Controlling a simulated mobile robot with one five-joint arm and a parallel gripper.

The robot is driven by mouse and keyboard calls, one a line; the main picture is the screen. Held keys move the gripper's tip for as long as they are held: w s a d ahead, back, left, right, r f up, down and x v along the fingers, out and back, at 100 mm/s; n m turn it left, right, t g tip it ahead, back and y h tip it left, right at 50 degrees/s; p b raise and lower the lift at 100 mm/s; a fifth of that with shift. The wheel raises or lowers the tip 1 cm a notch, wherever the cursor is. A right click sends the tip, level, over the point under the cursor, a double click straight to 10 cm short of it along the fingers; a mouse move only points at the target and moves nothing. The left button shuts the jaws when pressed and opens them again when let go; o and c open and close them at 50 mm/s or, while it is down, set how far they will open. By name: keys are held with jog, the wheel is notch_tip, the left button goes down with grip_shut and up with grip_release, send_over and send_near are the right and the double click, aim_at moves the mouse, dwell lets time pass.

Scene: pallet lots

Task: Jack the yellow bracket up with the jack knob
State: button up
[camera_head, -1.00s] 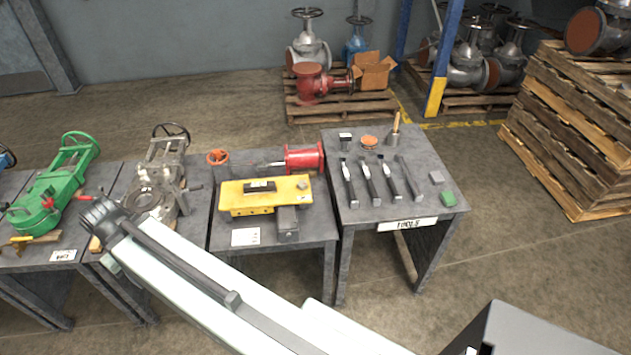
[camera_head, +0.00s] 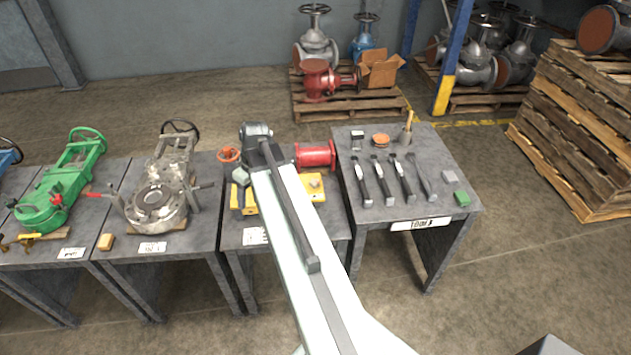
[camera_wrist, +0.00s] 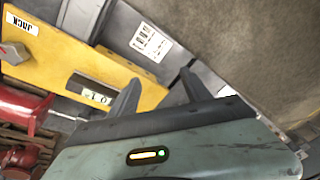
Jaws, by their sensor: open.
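The yellow bracket (camera_head: 313,187) lies on the middle table, partly hidden behind my arm in the head view. In the wrist view the yellow bracket (camera_wrist: 55,57) fills the left side, with a "JACK" label (camera_wrist: 21,23) at its upper left end.
The tool table (camera_head: 437,190) with several tools stands to the right. A grey valve (camera_head: 158,200) and a green valve (camera_head: 62,190) stand on tables to the left.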

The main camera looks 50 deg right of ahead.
jog(key=s+d+t, duration=0.1)
jog(key=s+d, duration=0.1)
jog(key=d, duration=0.6)
jog(key=s+d+t, duration=0.1)
jog(key=s+d, duration=0.1)
jog(key=d, duration=0.6)
jog(key=n, duration=0.2)
send_near(315, 181)
jog(key=shift+t, duration=0.4)
jog(key=b+x, duration=0.2)
jog(key=x, duration=0.1)
jog(key=b+x, duration=0.2)
jog(key=b, duration=0.1)
jog(key=s+b+x, duration=0.1)
jog(key=b+x, duration=0.2)
jog(key=shift+w+a+f, duration=0.1)
jog(key=shift+w+f, duration=0.1)
jog(key=shift+f, duration=0.3)
jog(key=shift+r, duration=0.1)
grip_shut()
